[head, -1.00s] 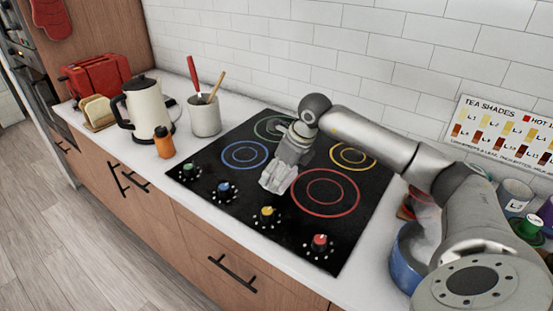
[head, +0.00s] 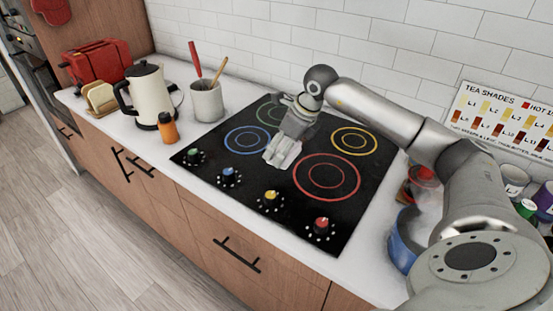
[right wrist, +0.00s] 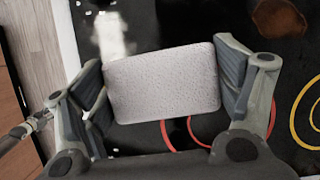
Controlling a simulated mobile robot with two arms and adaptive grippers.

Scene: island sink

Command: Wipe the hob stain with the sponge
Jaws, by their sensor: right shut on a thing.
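My right gripper (head: 281,151) is over the middle of the black hob (head: 222,185), between the blue and red rings. In the right wrist view my right gripper (right wrist: 165,92) is shut on a pale grey sponge (right wrist: 162,82), one finger on each side. A brown patch (right wrist: 279,18), which looks like the stain, lies on the hob at the upper right of that view, apart from the sponge. I cannot make the patch out in the head view. I cannot tell whether the sponge touches the hob. My left gripper is not in view.
A white kettle (head: 147,94), an orange bottle (head: 168,128) and a utensil pot (head: 206,102) stand left of the hob. A blue pot (head: 402,252) and several cups are on the right. Coloured knobs line the hob's front. The tiled wall stands behind.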

